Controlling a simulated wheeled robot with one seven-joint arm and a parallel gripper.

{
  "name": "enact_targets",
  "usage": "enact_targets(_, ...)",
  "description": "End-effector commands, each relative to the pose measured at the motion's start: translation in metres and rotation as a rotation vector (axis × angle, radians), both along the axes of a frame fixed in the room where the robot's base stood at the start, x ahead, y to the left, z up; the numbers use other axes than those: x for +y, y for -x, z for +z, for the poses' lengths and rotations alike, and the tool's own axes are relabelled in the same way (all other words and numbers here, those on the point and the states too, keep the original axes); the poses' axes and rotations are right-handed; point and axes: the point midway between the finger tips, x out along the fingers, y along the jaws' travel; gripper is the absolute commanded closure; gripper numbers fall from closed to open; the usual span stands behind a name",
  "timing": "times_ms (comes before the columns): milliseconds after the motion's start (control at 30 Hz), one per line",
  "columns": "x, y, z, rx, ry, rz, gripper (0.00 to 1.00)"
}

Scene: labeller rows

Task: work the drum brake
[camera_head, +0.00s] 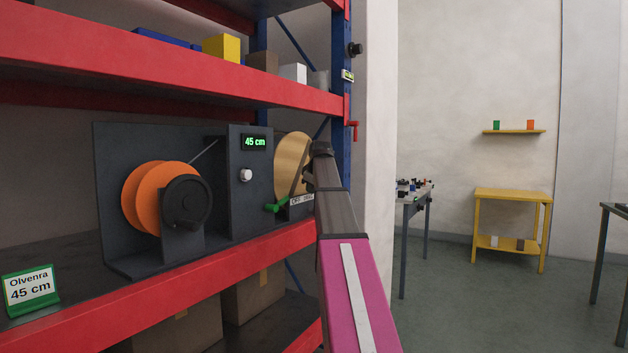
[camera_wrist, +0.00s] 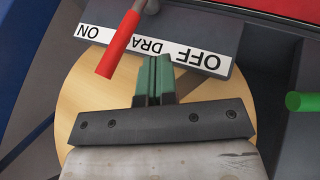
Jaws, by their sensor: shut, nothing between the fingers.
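The brake's label strip (camera_wrist: 223,66) reads OFF, DRAG and ON, upside down in the wrist view; its end also shows in the head view (camera_head: 298,201). A red-handled lever (camera_wrist: 117,46) lies across the strip between ON and DRAG. My gripper (camera_wrist: 154,62) is shut and empty. Its green fingertips overlap the strip in the picture, right of the red handle and apart from it. In the head view my arm hides the lever. The orange drum (camera_head: 147,193) with its black hub stands at the left of the dark machine.
A tan disc (camera_head: 290,160) lies behind my fingers. A green handle (camera_head: 278,205) is near it, at the right in the wrist view. The machine has a 45 cm display (camera_head: 255,142) and white knob (camera_head: 246,175). A blue upright (camera_head: 341,170) stands close to my arm.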

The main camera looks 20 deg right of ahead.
Motion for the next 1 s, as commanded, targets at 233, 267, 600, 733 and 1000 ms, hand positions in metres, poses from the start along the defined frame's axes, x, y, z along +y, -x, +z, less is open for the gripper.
enact_targets(233,-0.022,-0.025,-0.001,-0.002,0.0,-0.001,1.0)
enact_targets(267,-0.023,-0.027,-0.001,-0.002,0.0,-0.001,1.0)
enact_targets(600,-0.026,-0.029,-0.003,-0.002,0.001,0.0,1.0)
enact_targets(733,-0.027,-0.03,-0.002,-0.001,-0.002,-0.001,1.0)
enact_targets(1000,-0.045,-0.046,0.001,0.107,-0.139,-0.003,1.0)
